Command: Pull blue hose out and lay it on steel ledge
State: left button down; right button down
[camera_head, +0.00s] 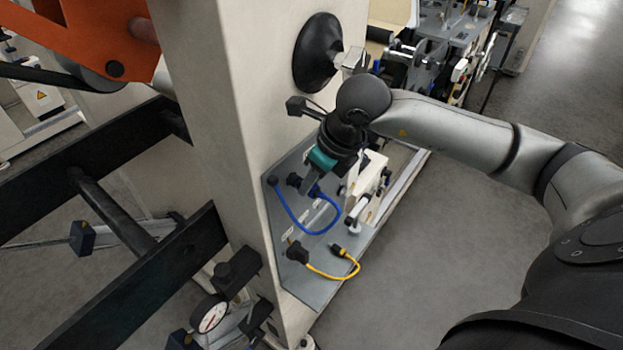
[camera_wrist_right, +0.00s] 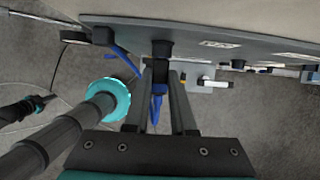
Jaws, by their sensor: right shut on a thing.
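The blue hose (camera_head: 292,218) hangs in a loop in front of the grey panel on the machine column. One end meets the panel at upper left; the other curves up towards my right gripper (camera_head: 311,186). I cannot tell whether the end is still seated. The steel ledge (camera_head: 312,293) runs along the panel's foot. My left gripper is not in view.
A yellow hose (camera_head: 325,272) with black fittings lies low on the ledge side. A white device (camera_head: 370,172) stands just right of my gripper. A black round knob (camera_head: 318,52) sticks out of the column above. A dial gauge (camera_head: 210,315) is at lower left.

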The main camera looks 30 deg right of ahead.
jog(key=shift+s+d, duration=0.1)
jog(key=shift+s, duration=0.05)
jog(key=s+b, duration=0.1)
jog(key=s+d, duration=0.1)
jog(key=s, duration=0.1)
jog(key=s+b, duration=0.1)
jog(key=shift+s+d+b, duration=0.3)
jog(key=shift+d+b, duration=0.05)
jog(key=shift+d, duration=0.05)
dwell(0.6)
